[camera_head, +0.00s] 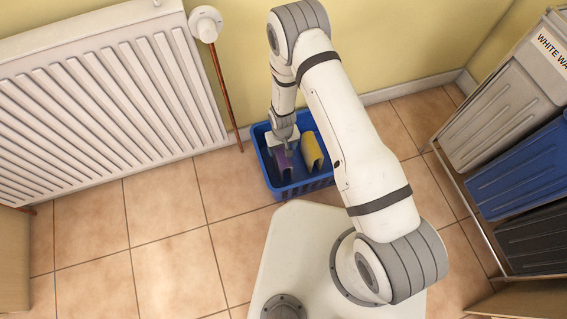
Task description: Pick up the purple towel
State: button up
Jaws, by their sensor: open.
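A purple towel (285,164) stands folded in the left part of a blue basket (292,190) on the floor. A yellow towel (312,150) stands beside it on the right, in the same basket. My gripper (282,150) is inside the basket's outline at the purple towel's upper end, with its open jaws over or around it. I cannot tell from this view whether the fingers touch the towel. The gripper and wrist hide part of the purple towel's top.
A white radiator (100,100) is on the wall to the left, with a copper pipe (226,95) next to the basket. Grey, blue (528,168) and black bins stand in a rack at right. Tiled floor (160,225) is clear at the left front.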

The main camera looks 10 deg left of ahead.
aim_at(282, 154)
notch_tip(282, 154, down, 8)
jog(key=b, duration=0.3)
jog(key=shift+s+r, duration=0.15)
jog(key=shift+r, duration=0.05)
jog(key=shift+r, duration=0.1)
jog(key=c, duration=1.1)
